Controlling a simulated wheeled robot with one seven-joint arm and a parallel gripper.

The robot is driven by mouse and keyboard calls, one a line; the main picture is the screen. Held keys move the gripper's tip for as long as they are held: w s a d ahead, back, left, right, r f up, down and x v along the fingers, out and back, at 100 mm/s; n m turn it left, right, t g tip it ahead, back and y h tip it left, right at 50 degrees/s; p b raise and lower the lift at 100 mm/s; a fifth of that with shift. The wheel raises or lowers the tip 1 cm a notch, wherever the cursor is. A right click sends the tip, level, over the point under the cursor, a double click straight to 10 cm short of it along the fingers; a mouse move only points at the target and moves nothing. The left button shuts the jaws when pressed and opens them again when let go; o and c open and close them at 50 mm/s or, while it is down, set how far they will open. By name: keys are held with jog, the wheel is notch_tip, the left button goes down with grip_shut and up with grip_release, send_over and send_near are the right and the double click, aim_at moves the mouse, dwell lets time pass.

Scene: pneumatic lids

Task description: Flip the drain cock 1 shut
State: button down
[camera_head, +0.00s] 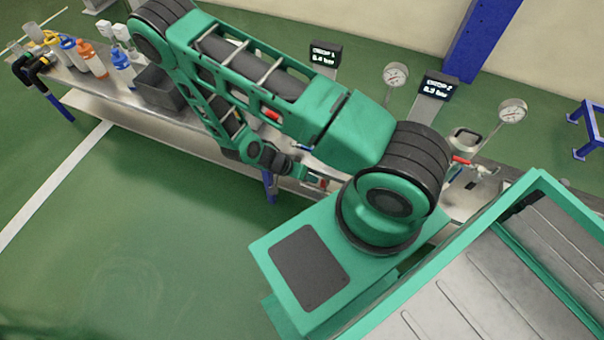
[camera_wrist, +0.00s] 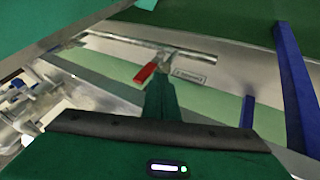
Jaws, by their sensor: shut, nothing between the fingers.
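A red lever (camera_wrist: 146,73), the drain cock handle, shows in the wrist view on a metal pipe (camera_wrist: 185,52). It slants down and left from the pipe. A small label plate (camera_wrist: 189,76) sits to its right, too small to read. My gripper (camera_wrist: 161,80) is shut and empty, its dark green fingers just right of and below the lever; I cannot tell whether they touch it. In the head view my gripper (camera_head: 312,176) is at the bench edge below the chamber 1 display (camera_head: 325,54), with my arm hiding much of that station.
The chamber 2 display (camera_head: 438,86), a gauge (camera_head: 512,111) and another red handle (camera_head: 460,160) are to the right. Several bottles, including a blue one (camera_head: 122,67), and a dark bin (camera_head: 160,91) stand on the bench's left. A blue leg (camera_wrist: 292,75) rises at right in the wrist view.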

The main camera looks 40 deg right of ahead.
jog(key=shift+s+d, duration=0.15)
jog(key=shift+s, duration=0.05)
jog(key=shift+s+d+r, duration=0.25)
jog(key=shift+s, duration=0.2)
jog(key=v, duration=1)
jog(key=shift+w+a+r, duration=0.15)
jog(key=shift+a+r, duration=0.1)
jog(key=shift+r, duration=0.05)
dwell(0.5)
